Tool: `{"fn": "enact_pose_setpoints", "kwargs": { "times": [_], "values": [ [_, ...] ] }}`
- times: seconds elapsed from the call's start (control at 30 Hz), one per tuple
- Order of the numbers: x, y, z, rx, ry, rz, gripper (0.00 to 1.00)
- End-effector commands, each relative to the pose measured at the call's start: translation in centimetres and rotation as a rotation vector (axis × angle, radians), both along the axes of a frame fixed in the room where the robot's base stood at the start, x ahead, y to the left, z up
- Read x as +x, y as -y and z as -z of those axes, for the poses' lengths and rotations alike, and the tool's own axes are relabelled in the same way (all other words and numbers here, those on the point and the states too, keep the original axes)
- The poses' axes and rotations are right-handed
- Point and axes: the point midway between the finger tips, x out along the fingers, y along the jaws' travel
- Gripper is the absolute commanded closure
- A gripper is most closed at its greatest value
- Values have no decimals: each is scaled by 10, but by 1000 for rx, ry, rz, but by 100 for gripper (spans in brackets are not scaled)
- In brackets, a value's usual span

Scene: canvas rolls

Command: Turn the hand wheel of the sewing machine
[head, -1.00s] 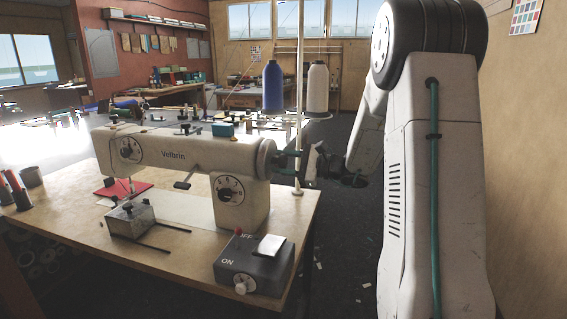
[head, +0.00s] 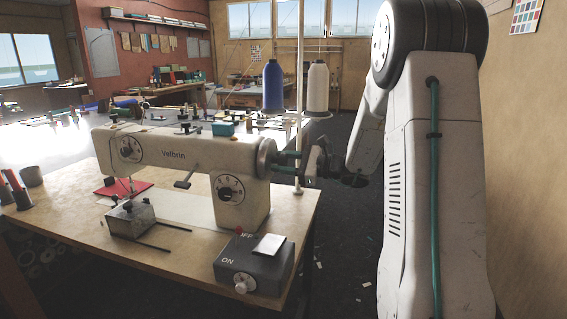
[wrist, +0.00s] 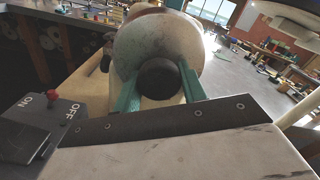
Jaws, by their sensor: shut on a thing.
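The white sewing machine marked Velbrin (head: 185,150) stands on the wooden table. Its round hand wheel (head: 265,158) is at the right end of the machine's arm. In the wrist view the pale wheel (wrist: 150,40) fills the top middle, with a dark round hub (wrist: 160,80) at its centre. My gripper (head: 283,161) reaches in from the right. Its two green fingers lie on either side of the hub, shut on the hand wheel there. In the wrist view my gripper (wrist: 160,86) looks tilted against the room. The wheel's far side is hidden.
A grey switch box (head: 253,266) marked ON, with a red button, sits at the table's front right. Blue (head: 272,88) and white (head: 317,88) thread cones stand behind the wheel by a white pole (head: 300,110).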

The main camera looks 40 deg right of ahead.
Motion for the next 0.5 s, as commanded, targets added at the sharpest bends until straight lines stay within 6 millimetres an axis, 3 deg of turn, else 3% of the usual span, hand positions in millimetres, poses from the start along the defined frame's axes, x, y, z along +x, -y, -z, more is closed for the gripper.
{"fn": "enact_pose_setpoints", "kwargs": {
  "times": [0.03, 0.07, 0.13, 0.5],
  "values": [
    [0, 0, 1, 0, -2, 1, 81],
    [0, 0, 1, 0, -2, 1, 56],
    [0, 0, 1, 0, -2, 1, 37],
    [-5, 4, 0, -1, 0, 1, 37]
  ]
}}
